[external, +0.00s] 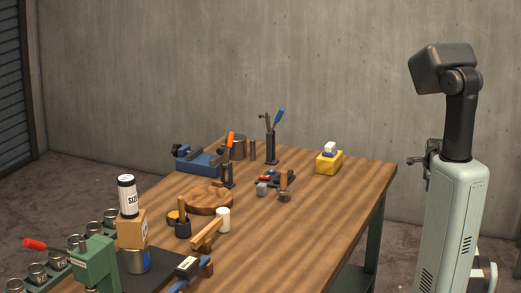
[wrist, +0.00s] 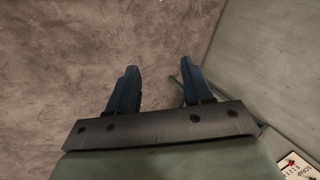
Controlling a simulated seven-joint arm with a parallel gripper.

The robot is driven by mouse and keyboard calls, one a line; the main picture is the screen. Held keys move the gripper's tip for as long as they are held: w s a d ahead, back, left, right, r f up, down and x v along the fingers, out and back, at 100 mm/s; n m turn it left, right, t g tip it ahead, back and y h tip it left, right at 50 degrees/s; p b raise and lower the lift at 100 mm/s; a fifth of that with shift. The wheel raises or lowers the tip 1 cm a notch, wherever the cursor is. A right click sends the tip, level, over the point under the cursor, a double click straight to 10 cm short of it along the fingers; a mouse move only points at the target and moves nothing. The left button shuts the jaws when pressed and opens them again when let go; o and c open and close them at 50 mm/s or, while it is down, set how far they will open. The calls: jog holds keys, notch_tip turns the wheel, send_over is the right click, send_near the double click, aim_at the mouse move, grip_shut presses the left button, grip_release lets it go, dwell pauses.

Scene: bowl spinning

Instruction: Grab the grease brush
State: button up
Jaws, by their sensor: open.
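My gripper (wrist: 161,74) shows in the wrist view with its two dark blue fingers apart and nothing between them. It faces a bare brown-grey floor. I cannot clearly make out its fingers in the external view. The grease brush cannot be identified with certainty. A wooden handle (external: 182,203) stands upright in a small dark cup (external: 183,229) on the workbench, left of centre in the external view. Another upright wooden-handled tool (external: 284,183) stands further back near the middle. The bristles of either are not discernible. No brush shows in the wrist view.
The wooden workbench (external: 330,215) has clear room at its right. A round wooden piece (external: 207,196), white cylinder (external: 223,219), blue vise-like tool (external: 197,163) and yellow box (external: 328,164) stand on it. A green panel (wrist: 285,70) and a labelled sign (wrist: 294,166) border the wrist view's right.

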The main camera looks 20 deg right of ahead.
notch_tip(320, 180, up, 8)
jog(key=w+d+m, duration=0.1)
jog(key=w+d, duration=0.1)
jog(key=w, duration=0.1)
jog(key=w+a+r+m+t, duration=0.1)
jog(key=w+a+r, duration=0.3)
jog(key=a+r, duration=0.15)
jog(key=w+a+r+n+y, duration=0.1)
jog(key=w+a+r+y, duration=0.1)
jog(key=a, duration=1.7)
jog(key=w+a+r+n+y, duration=0.1)
jog(key=w+a+r+y, duration=0.15)
jog(key=a, duration=1.55)
jog(key=s+a+r+n+g+y, duration=0.15)
jog(key=s+a, duration=0.25)
jog(key=a, duration=1)
jog(key=s+a+r+n+g, duration=0.15)
jog(key=s+a, duration=0.35)
jog(key=a, duration=0.8)
jog(key=s+a+r+g+y, duration=0.1)
jog(key=s+a+r, duration=0.25)
jog(key=a, duration=1.05)
jog(key=n+g, duration=0.1)
jog(key=g, duration=0.1)
send_over(180, 223)
jog(key=shift+w+d+f, duration=0.1)
jog(key=shift+f, duration=2.65)
jog(key=shift+w+f, duration=0.1)
jog(key=shift+f, duration=2.65)
grip_shut()
